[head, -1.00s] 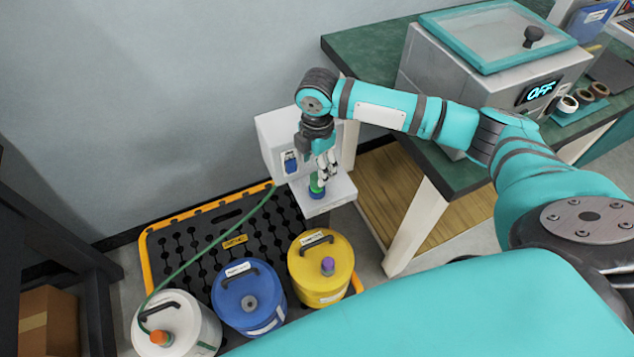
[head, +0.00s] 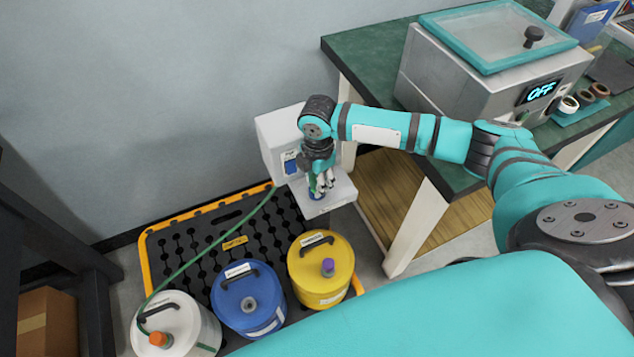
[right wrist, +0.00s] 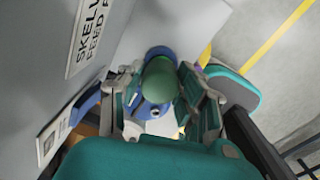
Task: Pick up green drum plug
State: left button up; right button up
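The green drum plug (right wrist: 160,82) shows in the right wrist view as a rounded green top over a blue part (right wrist: 158,56). In the head view the green plug (head: 312,184) is mostly hidden by my fingers, above a small white shelf (head: 338,197) on the wall unit. My right gripper (head: 321,189) points down over it. In the right wrist view its fingers stand on both sides of the plug, apart from each other, and look open; firm contact is not clear. My left gripper is not in view.
A white drum (head: 178,318), a blue drum (head: 248,298) and a yellow drum (head: 322,270) stand on a black pallet (head: 200,240) with yellow edges. A green hose (head: 215,238) runs from the wall unit (head: 278,140) to the white drum. A green-topped bench (head: 368,52) stands at right.

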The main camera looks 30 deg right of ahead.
grip_shut()
jog(key=shift+r, duration=0.1)
